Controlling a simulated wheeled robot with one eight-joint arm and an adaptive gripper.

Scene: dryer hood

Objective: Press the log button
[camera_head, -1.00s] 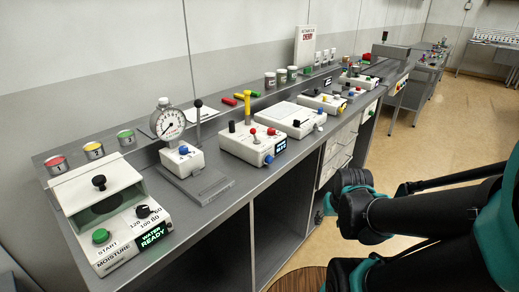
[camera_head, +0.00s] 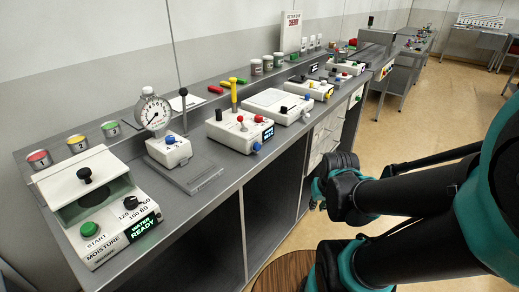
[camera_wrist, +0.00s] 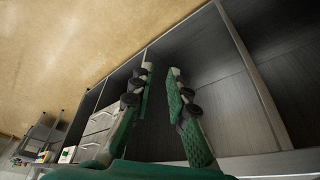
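No button with a readable "log" label shows. The moisture meter (camera_head: 112,238) at the front left of the bench has a green START button (camera_head: 90,229), a black knob and a lit "READY" display. A dial gauge stand (camera_head: 154,112) next to it has a box with a blue button (camera_head: 170,140). Beyond it, a white control box (camera_head: 236,134) carries red, white and blue controls and a small display. My gripper (camera_wrist: 160,71) shows in the wrist view with its two green fingers apart and nothing between them. It faces the bench's open lower shelves (camera_wrist: 205,60), away from the buttons.
The grey bench (camera_head: 205,203) runs from front left to back right, with more instruments (camera_head: 304,88) farther along. Several coloured-lid cans (camera_head: 76,145) line its rear ledge. My arm fills the lower right. Open floor (camera_head: 420,120) lies right of the bench.

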